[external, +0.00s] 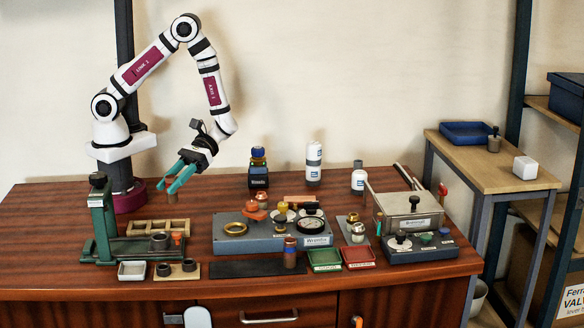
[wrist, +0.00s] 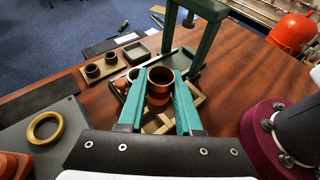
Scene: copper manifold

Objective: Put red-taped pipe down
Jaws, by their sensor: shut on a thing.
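My gripper (external: 170,183) hangs above the back left of the table with its teal fingers pointing down and left. In the wrist view my gripper (wrist: 157,88) is shut on a short copper pipe with a reddish band (wrist: 158,99), the red-taped pipe. Its open round end faces the wrist camera. In the external view only a small brown part of the pipe (external: 162,186) shows by the fingertips. A wooden compartment tray (external: 150,221) lies on the table below; the pipe and fingers hide part of it in the wrist view.
A green press-like stand (external: 101,215) stands left of the tray. A white dish (external: 132,271) and a board with two dark rings (external: 189,278) lie in front. A grey fixture with a brass ring (external: 237,228) is to the right. Bare table lies behind the tray.

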